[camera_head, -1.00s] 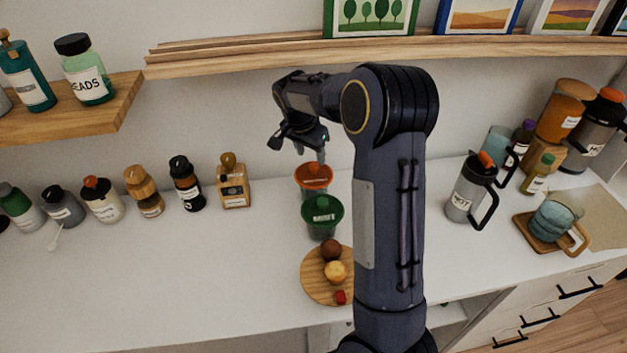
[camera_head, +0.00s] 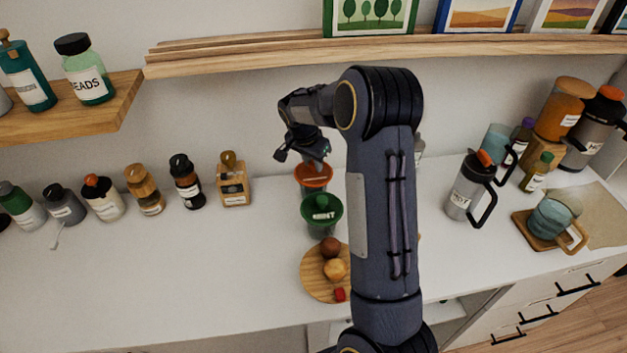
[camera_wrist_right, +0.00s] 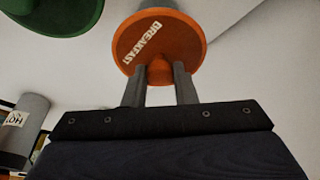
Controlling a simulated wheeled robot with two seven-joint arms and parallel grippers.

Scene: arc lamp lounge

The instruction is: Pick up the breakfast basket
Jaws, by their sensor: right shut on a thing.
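The breakfast basket (camera_head: 312,180) is orange and stands on the white counter behind a green container marked MINT (camera_head: 321,214). In the right wrist view the basket (camera_wrist_right: 183,40) shows an orange round face with the word BREAKFAST and an orange knob between my fingers. My right gripper (camera_head: 317,163) comes down on it from above. In the wrist view the two fingers (camera_wrist_right: 160,78) are closed on the knob from either side. The basket does not look lifted off the counter; its base is hidden behind the green container. My left gripper is out of view.
A round wooden board (camera_head: 315,286) with small food items lies in front. A row of bottles (camera_head: 148,190) stands to the left. A grey jug (camera_head: 466,190) and a mug on a wooden tray (camera_head: 537,240) are to the right. A wooden shelf (camera_head: 240,57) runs above.

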